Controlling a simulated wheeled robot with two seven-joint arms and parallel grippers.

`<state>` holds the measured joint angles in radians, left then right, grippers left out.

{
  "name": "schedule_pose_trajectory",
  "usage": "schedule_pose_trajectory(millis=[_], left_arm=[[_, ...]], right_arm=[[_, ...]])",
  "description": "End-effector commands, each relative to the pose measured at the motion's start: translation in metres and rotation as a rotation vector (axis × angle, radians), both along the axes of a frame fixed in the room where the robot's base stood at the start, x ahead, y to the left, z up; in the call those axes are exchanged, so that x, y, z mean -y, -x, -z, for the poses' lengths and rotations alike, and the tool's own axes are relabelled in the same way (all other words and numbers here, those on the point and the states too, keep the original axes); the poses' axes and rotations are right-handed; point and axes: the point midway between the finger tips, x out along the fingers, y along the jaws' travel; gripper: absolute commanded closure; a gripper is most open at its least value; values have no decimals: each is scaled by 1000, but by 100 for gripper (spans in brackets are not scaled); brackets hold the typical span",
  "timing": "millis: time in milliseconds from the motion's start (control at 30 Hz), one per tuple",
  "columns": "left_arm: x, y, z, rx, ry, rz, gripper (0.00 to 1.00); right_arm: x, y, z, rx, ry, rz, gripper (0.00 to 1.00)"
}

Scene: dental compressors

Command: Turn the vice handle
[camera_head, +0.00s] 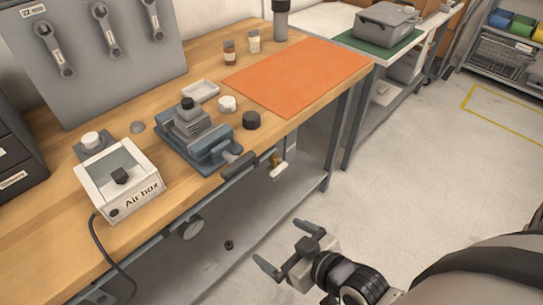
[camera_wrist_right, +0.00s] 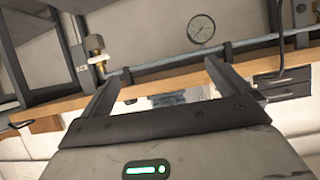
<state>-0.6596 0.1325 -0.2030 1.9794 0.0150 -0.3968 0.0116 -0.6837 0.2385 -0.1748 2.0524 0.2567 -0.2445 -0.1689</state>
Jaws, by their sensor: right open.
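The blue-grey vice (camera_head: 205,142) sits at the front edge of the wooden workbench (camera_head: 60,245). Its dark handle (camera_head: 238,165) sticks out past the bench edge toward the aisle. My right gripper (camera_head: 286,246) is open and empty, in front of the bench and lower in the picture than the handle, apart from it. In the right wrist view its two fingers (camera_wrist_right: 162,68) are spread with nothing between them. A small blue-grey part, perhaps the vice, shows partly behind the gripper there, but I cannot tell its handle. My left gripper is not in view.
The white air box (camera_head: 120,180) stands left of the vice, its cable hanging over the edge. An orange mat (camera_head: 298,75) lies to the right. A rail with a gauge (camera_head: 190,229) and a brass valve (camera_head: 276,160) runs under the bench front. The floor aisle is open.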

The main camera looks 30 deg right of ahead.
Motion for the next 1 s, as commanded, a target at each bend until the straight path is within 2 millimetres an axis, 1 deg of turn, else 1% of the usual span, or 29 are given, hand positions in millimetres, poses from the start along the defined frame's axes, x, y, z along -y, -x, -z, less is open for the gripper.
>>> schedule_pose_trajectory(millis=[33,133,200,300,400,533,667,1000], left_arm=[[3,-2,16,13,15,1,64],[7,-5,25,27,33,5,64],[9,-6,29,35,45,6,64],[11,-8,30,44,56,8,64],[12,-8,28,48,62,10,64],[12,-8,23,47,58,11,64],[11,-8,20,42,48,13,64],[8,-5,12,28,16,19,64]], right_arm=[[6,-4,-1,82,-14,-25,0],[14,-10,-33,241,-56,-50,0],[19,-11,-55,331,-81,-54,0],[25,-11,-78,415,-107,-47,0],[27,-13,-91,454,-121,-39,0],[25,-23,-98,465,-126,-31,0],[18,-44,-100,464,-128,-31,0],[-8,-113,-100,462,-129,-33,0]])
